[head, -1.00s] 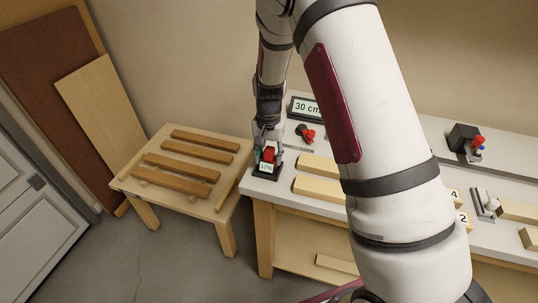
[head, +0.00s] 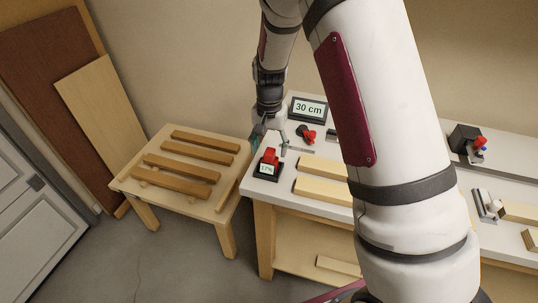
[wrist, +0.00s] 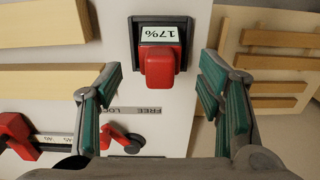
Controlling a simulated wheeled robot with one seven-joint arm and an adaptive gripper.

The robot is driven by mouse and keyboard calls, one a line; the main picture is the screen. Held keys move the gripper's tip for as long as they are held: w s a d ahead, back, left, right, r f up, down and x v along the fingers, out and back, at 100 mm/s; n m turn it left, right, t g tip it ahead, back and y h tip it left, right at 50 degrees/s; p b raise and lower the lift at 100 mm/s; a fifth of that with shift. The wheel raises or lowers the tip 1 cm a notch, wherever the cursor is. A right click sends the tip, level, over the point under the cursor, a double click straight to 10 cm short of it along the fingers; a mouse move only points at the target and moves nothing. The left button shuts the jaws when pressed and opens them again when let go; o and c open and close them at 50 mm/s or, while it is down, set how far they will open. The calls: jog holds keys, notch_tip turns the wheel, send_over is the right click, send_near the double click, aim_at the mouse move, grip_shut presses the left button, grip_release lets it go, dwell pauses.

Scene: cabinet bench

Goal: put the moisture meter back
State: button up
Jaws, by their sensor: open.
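The red moisture meter (head: 269,157) sits in a dark holder (head: 266,174) at the left end of the white bench. Its display reads 17%. In the wrist view the meter (wrist: 159,68) lies between and beyond the fingertips, in its dark holder (wrist: 186,22). My gripper (head: 269,142) is just behind the meter in the head view. In the wrist view my gripper (wrist: 160,85) is open, with green pads spread on both sides and a gap to the meter. Nothing is held.
A low wooden table (head: 150,190) with several brown slats stands left of the bench. Pale boards (head: 320,190) lie right of the meter. A 30 cm display (head: 309,109) and a red-handled clamp (head: 308,136) are behind it.

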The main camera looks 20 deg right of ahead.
jog(key=s+r+n+t, duration=0.1)
jog(key=s+r+n, duration=0.1)
jog(key=s+r, duration=0.65)
jog(key=s+r+n+t, duration=0.1)
jog(key=s+r, duration=0.3)
jog(key=r, duration=1)
jog(key=s+r+n+t, duration=0.1)
jog(key=s+n, duration=0.1)
jog(key=s, duration=0.5)
jog(key=s+r+n+t, duration=0.2)
jog(key=s, duration=0.6)
jog(key=shift+s+d+r+b, duration=0.15)
jog(key=shift+s+r+b, duration=0.1)
jog(key=shift+r+b, duration=0.05)
